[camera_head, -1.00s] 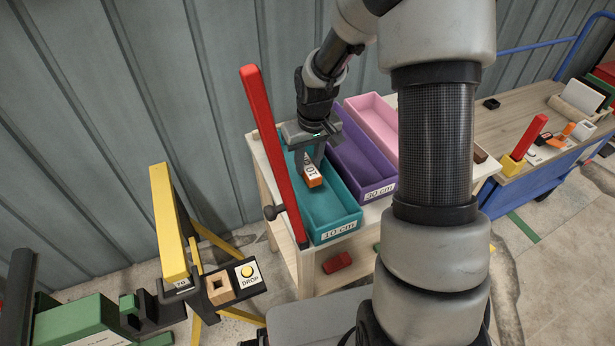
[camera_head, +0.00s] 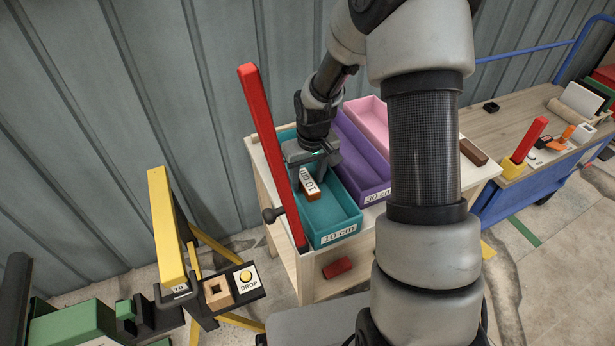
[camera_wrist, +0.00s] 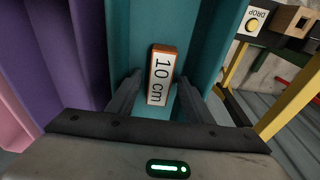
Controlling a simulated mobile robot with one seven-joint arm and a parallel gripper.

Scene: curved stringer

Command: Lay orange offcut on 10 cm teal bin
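The orange offcut (camera_head: 311,184) is a small block with a white "10 cm" label, and it lies inside the 10 cm teal bin (camera_head: 339,217). In the wrist view the offcut (camera_wrist: 161,75) is between the fingertips of my gripper (camera_wrist: 160,88), label facing the camera, with gaps on both sides. My gripper (camera_head: 310,172) is open, reaching down into the teal bin over the offcut. The teal bin floor (camera_wrist: 140,30) shows around the offcut in the wrist view. The gripper hides the bin's middle in the head view.
A red bar (camera_head: 272,150) leans upright along the bin's left side. A purple 30 cm bin (camera_head: 362,170) and a pink bin (camera_head: 366,118) stand to the right. A yellow stand with a DROP button (camera_head: 246,278) is at lower left. My arm covers the right of the table.

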